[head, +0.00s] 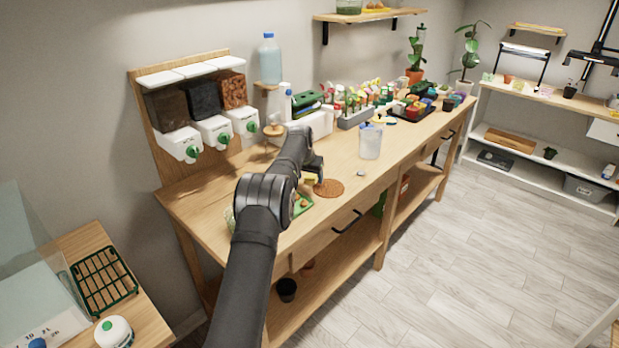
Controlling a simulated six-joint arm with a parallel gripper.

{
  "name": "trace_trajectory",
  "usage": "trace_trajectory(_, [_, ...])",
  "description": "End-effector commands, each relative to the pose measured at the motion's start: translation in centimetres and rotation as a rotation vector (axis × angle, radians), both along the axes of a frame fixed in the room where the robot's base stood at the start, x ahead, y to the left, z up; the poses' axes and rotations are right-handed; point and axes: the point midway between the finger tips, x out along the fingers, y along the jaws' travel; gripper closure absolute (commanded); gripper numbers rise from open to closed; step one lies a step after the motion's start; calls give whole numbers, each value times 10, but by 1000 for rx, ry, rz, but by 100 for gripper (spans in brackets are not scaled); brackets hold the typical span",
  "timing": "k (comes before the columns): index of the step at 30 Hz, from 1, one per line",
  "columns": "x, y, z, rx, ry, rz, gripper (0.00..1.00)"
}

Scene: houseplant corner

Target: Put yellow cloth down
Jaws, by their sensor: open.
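My gripper (316,168) is over the wooden workbench (212,200), at the end of my dark arm, and is open. A small yellow patch (309,179), probably the yellow cloth, shows just below and beside the gripper. My arm hides part of this spot, and I cannot tell whether the cloth touches the gripper or lies on the bench.
A round brown mat (329,188) lies right of the gripper, with a clear jug (370,142) behind it. A green tray (304,204) is partly hidden by my arm. Dispensers (215,130) stand at the left; crowded pots and tools fill the back.

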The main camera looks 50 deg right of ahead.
Motion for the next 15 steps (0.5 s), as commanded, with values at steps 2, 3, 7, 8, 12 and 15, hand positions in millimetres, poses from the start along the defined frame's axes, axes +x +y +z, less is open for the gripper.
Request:
trace_trajectory(2, [0, 1, 10, -2, -2, 0, 35])
trace_trajectory(3, [-1, 3, 15, -2, -2, 0, 35])
trace_trajectory(7, [-4, 11, 35, -2, -2, 0, 35])
trace_trajectory(8, [-5, 13, 41, -3, -2, 0, 35])
trace_trajectory(12, [-9, 23, 67, -3, -2, 0, 35])
trace_trajectory(15, [-12, 30, 84, -2, -2, 0, 35])
